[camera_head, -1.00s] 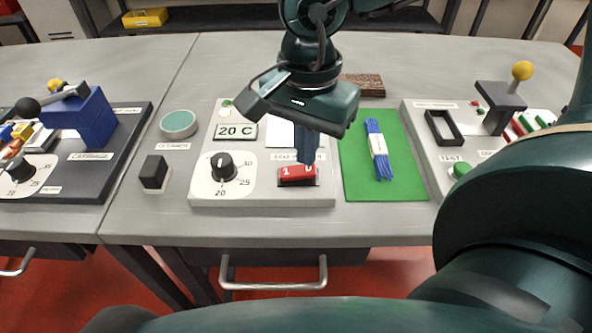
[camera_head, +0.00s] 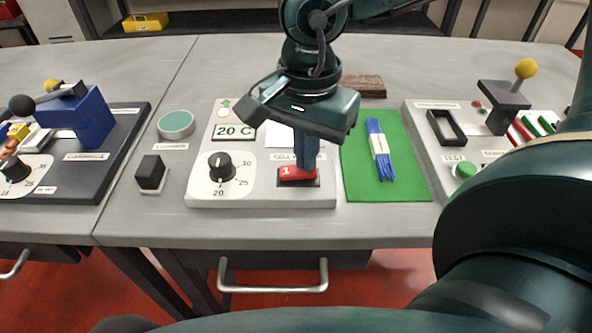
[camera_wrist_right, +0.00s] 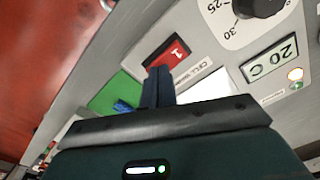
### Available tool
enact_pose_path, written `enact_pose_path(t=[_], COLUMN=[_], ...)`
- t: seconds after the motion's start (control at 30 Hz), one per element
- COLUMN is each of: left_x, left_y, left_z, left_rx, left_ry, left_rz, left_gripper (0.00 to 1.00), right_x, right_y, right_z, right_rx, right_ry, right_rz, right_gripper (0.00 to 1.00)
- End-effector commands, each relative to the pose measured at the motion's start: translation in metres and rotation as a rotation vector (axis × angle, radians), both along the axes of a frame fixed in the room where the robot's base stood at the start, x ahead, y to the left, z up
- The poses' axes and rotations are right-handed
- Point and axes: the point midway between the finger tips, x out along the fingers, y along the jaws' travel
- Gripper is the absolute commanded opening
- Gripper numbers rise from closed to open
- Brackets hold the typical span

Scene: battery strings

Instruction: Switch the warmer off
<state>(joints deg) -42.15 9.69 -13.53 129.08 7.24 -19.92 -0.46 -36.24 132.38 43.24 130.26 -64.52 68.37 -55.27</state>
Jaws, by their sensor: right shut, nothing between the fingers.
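The warmer's red rocker switch (camera_head: 292,174) sits at the front right of a white panel (camera_head: 262,200), under a partly hidden label starting "CELL". Its "1" end shows on the left; its other end is behind my fingertips. My right gripper (camera_head: 307,172) is shut and empty, pointing down at the right end of the switch. In the right wrist view the closed fingertips (camera_wrist_right: 158,72) are at the edge of the red switch (camera_wrist_right: 167,53); I cannot tell whether they touch. My left gripper is not in view.
The panel also has a black dial (camera_head: 221,166) and a "20 C" display (camera_head: 234,132). A green mat (camera_head: 410,180) with a blue bundle (camera_head: 376,140) lies to the right. A black block (camera_head: 151,172) and teal disc (camera_head: 176,122) stand to the left.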

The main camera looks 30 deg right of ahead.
Motion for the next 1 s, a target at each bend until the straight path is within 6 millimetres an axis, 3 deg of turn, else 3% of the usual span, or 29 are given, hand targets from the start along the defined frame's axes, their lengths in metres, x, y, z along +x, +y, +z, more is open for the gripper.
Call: enact_pose_path(t=[0.47,1.0], left_x=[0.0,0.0], left_y=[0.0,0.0], left_z=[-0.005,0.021], left_rx=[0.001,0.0], left_ry=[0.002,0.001], left_rz=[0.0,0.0], left_gripper=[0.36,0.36], right_x=[0.0,0.0], right_y=[0.0,0.0], right_z=[-0.004,0.037], right_rx=[0.0,-0.001], right_ry=[0.001,0.0], right_rz=[0.0,0.0], right_gripper=[0.0,0.0])
